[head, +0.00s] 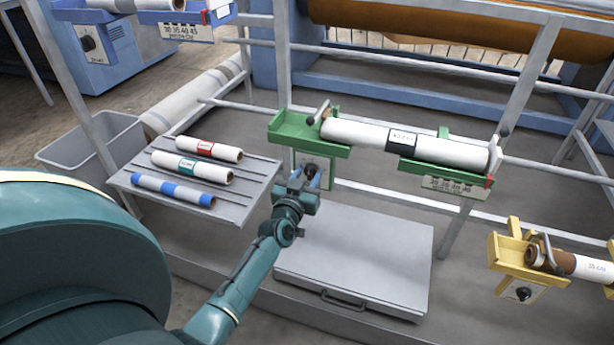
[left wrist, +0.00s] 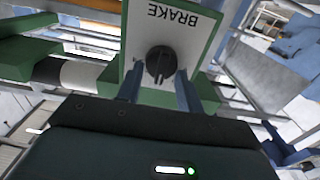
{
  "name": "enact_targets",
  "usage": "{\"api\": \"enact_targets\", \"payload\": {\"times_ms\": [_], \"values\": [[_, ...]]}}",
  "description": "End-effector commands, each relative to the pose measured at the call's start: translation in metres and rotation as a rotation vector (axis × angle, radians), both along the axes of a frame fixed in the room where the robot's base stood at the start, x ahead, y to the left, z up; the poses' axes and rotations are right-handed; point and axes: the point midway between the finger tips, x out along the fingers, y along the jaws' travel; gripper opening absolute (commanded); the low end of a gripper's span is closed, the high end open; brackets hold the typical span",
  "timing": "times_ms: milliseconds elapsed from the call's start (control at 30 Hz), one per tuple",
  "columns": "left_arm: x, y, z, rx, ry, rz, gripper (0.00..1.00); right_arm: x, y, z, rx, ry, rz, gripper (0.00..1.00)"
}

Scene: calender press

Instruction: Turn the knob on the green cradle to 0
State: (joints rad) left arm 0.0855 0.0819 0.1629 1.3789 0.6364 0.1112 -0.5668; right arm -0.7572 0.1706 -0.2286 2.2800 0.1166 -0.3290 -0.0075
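The green cradle (head: 432,168) holds a white roll with a dark label. Below its left end hangs a plate with a dark round knob (head: 311,167), mostly hidden behind my gripper. In the left wrist view the black knob (left wrist: 160,65) sits on a white, green-edged plate (left wrist: 175,24) marked BRAKE, seen upside down. My left gripper (head: 304,179) is at the plate. Its two blue fingers (left wrist: 160,80) are apart, one on each side of the knob, with small gaps showing. I cannot read the knob's setting.
A grey shelf (head: 237,205) with three small rolls stands left of my arm. A grey flat box (head: 352,270) lies below the cradle. A yellow cradle (head: 512,255) is at right, a blue one (head: 150,14) at top left. Grey frame posts and rails surround the green cradle.

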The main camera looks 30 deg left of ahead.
Motion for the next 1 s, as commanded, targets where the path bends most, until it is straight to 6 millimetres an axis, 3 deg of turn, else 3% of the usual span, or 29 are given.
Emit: {"api": "enact_targets", "payload": {"times_ms": [267, 633, 1000], "values": [[-0.0002, 0.0001, -0.0001, 0.0, 0.0, 0.0, 0.14, -0.0011, 0.001, -0.003, 0.0, 0.007, 0.002, 0.36], [-0.0005, 0.0007, 0.0, -0.065, -0.016, 0.0, 0.14, -0.0009, 0.0012, -0.0019, 0.0, 0.007, 0.003, 0.36], [-0.001, 0.003, -0.0009, -0.345, -0.082, 0.0, 0.14, 0.0025, 0.0015, 0.0, 0.0, 0.005, 0.004, 0.36]]}}
